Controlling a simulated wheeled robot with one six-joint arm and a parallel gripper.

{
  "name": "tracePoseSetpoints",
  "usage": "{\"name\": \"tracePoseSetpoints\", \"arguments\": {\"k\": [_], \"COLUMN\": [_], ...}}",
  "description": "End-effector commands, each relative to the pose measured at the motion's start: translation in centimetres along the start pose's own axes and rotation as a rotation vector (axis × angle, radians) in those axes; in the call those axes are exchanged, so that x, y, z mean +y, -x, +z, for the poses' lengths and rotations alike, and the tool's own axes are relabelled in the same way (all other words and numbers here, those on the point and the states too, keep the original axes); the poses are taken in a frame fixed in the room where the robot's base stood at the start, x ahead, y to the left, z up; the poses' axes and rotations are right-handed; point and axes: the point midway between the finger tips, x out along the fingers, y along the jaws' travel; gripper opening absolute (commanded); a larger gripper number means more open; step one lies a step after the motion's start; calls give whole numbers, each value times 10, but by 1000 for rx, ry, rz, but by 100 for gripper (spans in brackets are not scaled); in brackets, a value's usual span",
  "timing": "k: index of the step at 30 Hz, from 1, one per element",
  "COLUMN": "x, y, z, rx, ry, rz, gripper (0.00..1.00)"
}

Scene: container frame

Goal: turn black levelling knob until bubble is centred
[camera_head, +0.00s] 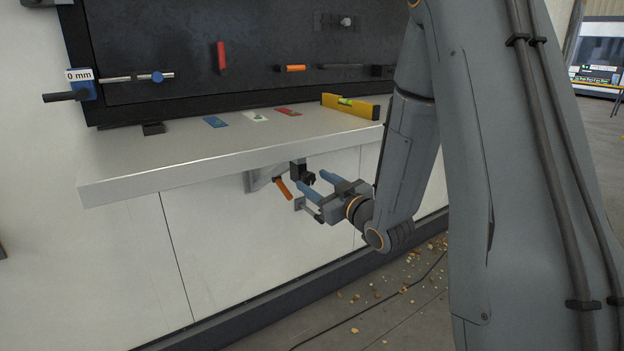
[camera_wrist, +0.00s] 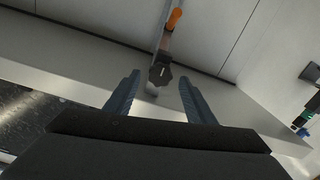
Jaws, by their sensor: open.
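The black levelling knob (camera_head: 301,173) sits under the front edge of the shelf; a pale mark shows on it in the wrist view (camera_wrist: 160,73). My gripper (camera_head: 314,181) has its two blue fingers apart beneath the shelf, with the tips close to the knob. In the wrist view my gripper (camera_wrist: 159,78) shows the knob in the gap between the fingertips, with space on both sides. I cannot tell whether the tips reach past it. A yellow spirit level (camera_head: 350,106) lies at the right end of the shelf, its green vial on top; the bubble's position is too small to read.
An orange handle (camera_head: 282,188) hangs beside the knob under the shelf and shows in the wrist view (camera_wrist: 174,18). The pale shelf (camera_head: 150,168) overhangs the knob. Flat coloured cards (camera_head: 256,116) lie on it. The floor below holds scattered debris and a cable.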

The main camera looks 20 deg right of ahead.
Motion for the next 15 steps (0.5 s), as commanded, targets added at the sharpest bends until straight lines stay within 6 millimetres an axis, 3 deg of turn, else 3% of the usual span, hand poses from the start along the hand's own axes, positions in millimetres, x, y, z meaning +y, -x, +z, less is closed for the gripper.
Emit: {"name": "tracePoseSetpoints", "arguments": {"k": [6,15], "x": [0,0], "y": [-19,-21], "z": [0,0], "rx": [-1,-1], "ry": [0,0], "rz": [-1,0], "gripper": [50,50]}}
